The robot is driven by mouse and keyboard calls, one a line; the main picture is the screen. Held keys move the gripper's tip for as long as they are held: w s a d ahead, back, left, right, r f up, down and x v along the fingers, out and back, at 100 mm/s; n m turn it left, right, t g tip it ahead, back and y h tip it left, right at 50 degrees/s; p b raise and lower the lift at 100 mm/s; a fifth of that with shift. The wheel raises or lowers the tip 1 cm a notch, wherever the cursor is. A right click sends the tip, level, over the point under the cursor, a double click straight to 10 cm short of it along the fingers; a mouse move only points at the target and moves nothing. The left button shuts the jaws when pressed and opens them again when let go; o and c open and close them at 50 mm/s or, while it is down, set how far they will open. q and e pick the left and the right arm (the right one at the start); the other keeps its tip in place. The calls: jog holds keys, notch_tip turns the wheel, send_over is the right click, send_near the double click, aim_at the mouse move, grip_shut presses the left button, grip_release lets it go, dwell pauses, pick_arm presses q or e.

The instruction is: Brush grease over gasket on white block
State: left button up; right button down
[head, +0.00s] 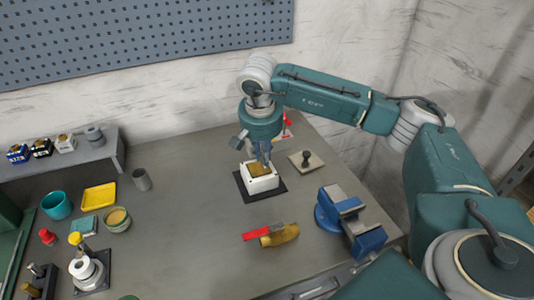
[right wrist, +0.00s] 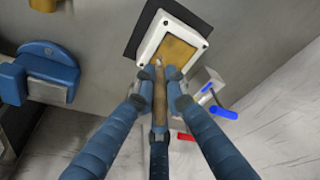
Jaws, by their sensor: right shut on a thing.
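The white block (head: 262,185) sits on a dark mat (head: 278,192) near the middle of the bench. Its top carries a tan-gold gasket area (right wrist: 182,48), framed by the white rim in the right wrist view. My right gripper (head: 263,158) is directly over the block, pointing down. In the right wrist view its blue fingers are shut on a slim brown-handled tool (right wrist: 160,100), apparently the brush. The tool's pale tip lies over the near edge of the gasket; I cannot tell whether it touches. A bowl with tan contents (head: 117,217), possibly grease, stands at left. My left gripper is not seen.
A blue vise (head: 350,220) stands right of the block. A red-and-tan tool (head: 270,235) lies in front of it. A plate with a dark knob (head: 306,160) is behind right. A yellow tray (head: 99,196) and teal cup (head: 56,205) are at left. Bench between is clear.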

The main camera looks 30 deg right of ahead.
jog(key=shift+a, duration=0.2)
jog(key=shift+w+a, duration=0.2)
jog(key=shift+a, duration=0.3)
jog(key=shift+a, duration=0.1)
jog(key=shift+w+a, duration=0.15)
jog(key=shift+a, duration=0.4)
jog(key=shift+a, duration=0.1)
jog(key=shift+w+a, duration=0.15)
jog(key=shift+a, duration=0.35)
jog(key=w+d+p+v, duration=0.1)
jog(key=p+v, duration=0.3)
jog(key=v, duration=0.2)
jog(key=shift+r, duration=0.6)
